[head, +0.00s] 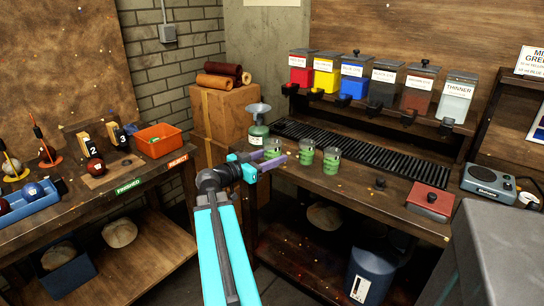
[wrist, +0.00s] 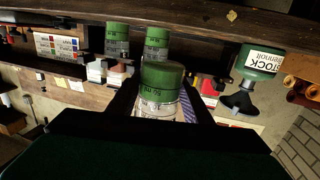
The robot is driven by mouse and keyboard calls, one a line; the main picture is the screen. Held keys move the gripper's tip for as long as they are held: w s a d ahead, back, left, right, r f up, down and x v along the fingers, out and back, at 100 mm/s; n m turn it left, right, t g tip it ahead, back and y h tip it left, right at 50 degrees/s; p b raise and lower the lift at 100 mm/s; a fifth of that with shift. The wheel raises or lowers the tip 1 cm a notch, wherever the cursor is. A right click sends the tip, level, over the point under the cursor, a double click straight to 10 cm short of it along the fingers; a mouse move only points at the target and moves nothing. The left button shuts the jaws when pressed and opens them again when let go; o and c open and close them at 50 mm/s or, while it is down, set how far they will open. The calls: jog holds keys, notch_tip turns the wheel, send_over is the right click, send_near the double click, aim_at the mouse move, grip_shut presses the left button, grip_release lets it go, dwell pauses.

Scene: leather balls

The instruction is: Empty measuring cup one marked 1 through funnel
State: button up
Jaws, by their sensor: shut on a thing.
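Three clear measuring cups with green lower parts are at the bench's front left. My gripper (head: 262,164) is shut on the leftmost cup (head: 272,147); this cup shows close between the dark fingers in the wrist view (wrist: 162,78). Its number is not readable, and I cannot tell whether it touches the bench. The other two cups, the middle one (head: 305,152) and the right one (head: 331,160), stand upright to its right. A grey funnel (head: 258,107) sits on top of a green stock bottle (head: 258,133), just behind and left of the held cup. It also shows in the upside-down wrist view (wrist: 240,101).
A black slatted grate (head: 360,148) runs behind the cups, below a shelf of paint dispensers (head: 354,78). A red box (head: 430,201) and a scale (head: 488,181) are at the right. The bench between cups and red box is mostly clear.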

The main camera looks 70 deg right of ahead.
jog(key=w+a+f+n+t+h, duration=0.1)
jog(key=w+a+f+n+t, duration=0.15)
jog(key=w+a, duration=0.7)
jog(key=w+a+f+n+t, duration=0.2)
jog(key=w+a+t, duration=0.2)
jog(key=w+a, duration=0.5)
jog(key=w+a+f+n+t+h, duration=0.1)
jog(key=w+a+f+n+t, duration=0.15)
jog(key=w+a, duration=0.65)
jog(key=w+a+f+n+t+y, duration=0.1)
jog(key=w+a+f+n+t, duration=0.1)
jog(key=a, duration=1)
jog(key=w+a+f+n+t+y, duration=0.1)
jog(key=w+a+t, duration=0.3)
jog(key=a, duration=0.8)
jog(key=w+a+f+n+t+y, duration=0.1)
jog(key=w+a+f+n+t, duration=0.1)
jog(key=a, duration=1)
jog(key=shift+w+a+f+n+t+y, duration=0.15)
jog(key=shift+w+f+n+t+y, duration=0.25)
jog(key=shift+w+f+t, duration=0.55)
jog(key=shift+w+a+r, duration=0.1)
jog(key=shift+w+r, duration=0.1)
